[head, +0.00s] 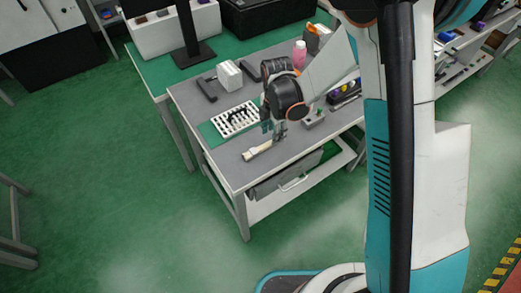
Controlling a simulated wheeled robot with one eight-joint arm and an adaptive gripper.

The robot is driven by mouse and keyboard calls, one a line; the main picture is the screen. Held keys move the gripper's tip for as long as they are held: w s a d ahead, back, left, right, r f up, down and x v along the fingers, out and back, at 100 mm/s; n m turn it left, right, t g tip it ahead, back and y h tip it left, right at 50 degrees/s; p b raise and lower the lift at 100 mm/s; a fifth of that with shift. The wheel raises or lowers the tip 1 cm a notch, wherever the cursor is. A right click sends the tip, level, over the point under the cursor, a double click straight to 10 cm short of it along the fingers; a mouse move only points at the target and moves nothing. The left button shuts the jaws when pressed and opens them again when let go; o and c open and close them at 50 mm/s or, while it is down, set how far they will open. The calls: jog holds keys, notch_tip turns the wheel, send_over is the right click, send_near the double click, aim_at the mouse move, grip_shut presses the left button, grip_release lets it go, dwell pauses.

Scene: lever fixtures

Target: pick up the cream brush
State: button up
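The cream brush (258,150) lies on the grey table top (228,165) near its front edge, in the head view. It is a small pale stick shape, slanting up to the right. My gripper (274,132) hangs over the table just above and beyond the brush's right end, pointing down. Its two fingers look apart, with nothing seen between them. The gap between the fingertips and the brush is too small in the picture to judge, but the brush lies outside the fingers.
A white perforated rack (236,118) stands just behind and left of the brush. A white block (229,75), a pink bottle (299,54) and a small grey fixture (314,119) are also on the table. The table top left of the brush is clear.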

aim_at(270, 142)
jog(key=f, duration=0.1)
jog(key=f+b, duration=0.1)
jog(key=f, duration=0.1)
jog(key=f+b, duration=0.1)
jog(key=f, duration=0.1)
jog(key=shift+w+a+f, duration=0.1)
jog(key=shift+a, duration=0.3)
grip_shut()
